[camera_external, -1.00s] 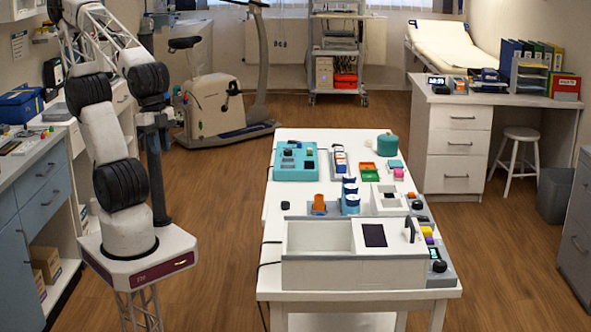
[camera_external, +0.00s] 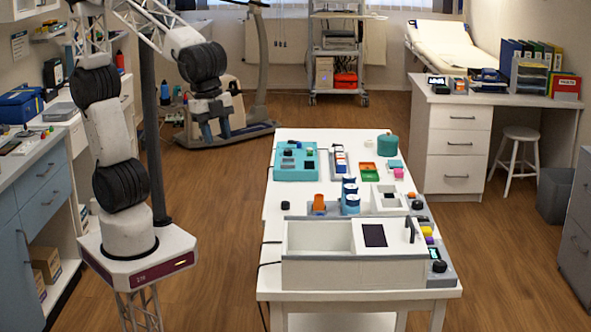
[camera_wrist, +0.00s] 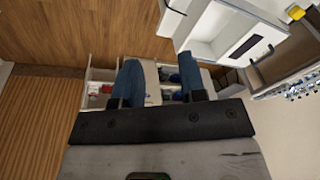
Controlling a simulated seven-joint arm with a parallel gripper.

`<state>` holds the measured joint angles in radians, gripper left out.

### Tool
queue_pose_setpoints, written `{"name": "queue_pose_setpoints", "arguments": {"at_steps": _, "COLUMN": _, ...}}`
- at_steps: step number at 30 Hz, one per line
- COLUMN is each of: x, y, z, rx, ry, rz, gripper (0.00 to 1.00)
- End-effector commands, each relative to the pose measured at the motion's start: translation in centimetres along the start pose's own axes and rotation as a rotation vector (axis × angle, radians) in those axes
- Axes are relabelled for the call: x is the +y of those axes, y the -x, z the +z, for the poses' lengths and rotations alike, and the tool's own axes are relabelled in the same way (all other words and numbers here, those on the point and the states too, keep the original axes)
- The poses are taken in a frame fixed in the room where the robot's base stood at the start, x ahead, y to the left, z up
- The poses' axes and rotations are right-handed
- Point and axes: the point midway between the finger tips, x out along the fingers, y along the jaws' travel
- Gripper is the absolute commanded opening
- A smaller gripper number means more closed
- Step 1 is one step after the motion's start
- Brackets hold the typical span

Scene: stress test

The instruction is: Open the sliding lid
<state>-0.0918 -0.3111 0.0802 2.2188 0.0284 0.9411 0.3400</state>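A white box (camera_external: 345,274) stands at the near end of the white table. Its left part is an open compartment (camera_external: 318,238). Its right part is covered by a white lid (camera_external: 382,252) with a dark rectangular patch (camera_external: 374,235) and a thin dark upright handle (camera_external: 410,230) near its right end. In the wrist view, the lid's dark patch (camera_wrist: 247,46) shows at the upper right. My gripper (camera_external: 216,136) hangs in the air left of the table, well apart from the box, with its blue fingers pointing down. In the wrist view, my gripper (camera_wrist: 160,62) is open with nothing between its fingers.
A grey strip with knobs (camera_external: 440,278) runs along the right edge. The air above the box is clear.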

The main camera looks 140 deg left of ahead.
Motion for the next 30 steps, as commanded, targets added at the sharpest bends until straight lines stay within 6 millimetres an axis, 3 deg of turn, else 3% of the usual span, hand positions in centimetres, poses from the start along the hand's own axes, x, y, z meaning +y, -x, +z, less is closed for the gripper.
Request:
{"name": "queue_pose_setpoints", "arguments": {"at_steps": 16, "x": -9.3, "y": -2.8, "z": -11.5, "rx": -0.031, "ry": -0.164, "rz": -0.024, "gripper": 0.38}}
{"name": "queue_pose_setpoints", "arguments": {"at_steps": 30, "x": -18.1, "y": -7.5, "z": -19.7, "rx": -0.06, "ry": -0.308, "rz": -0.039, "gripper": 0.38}}
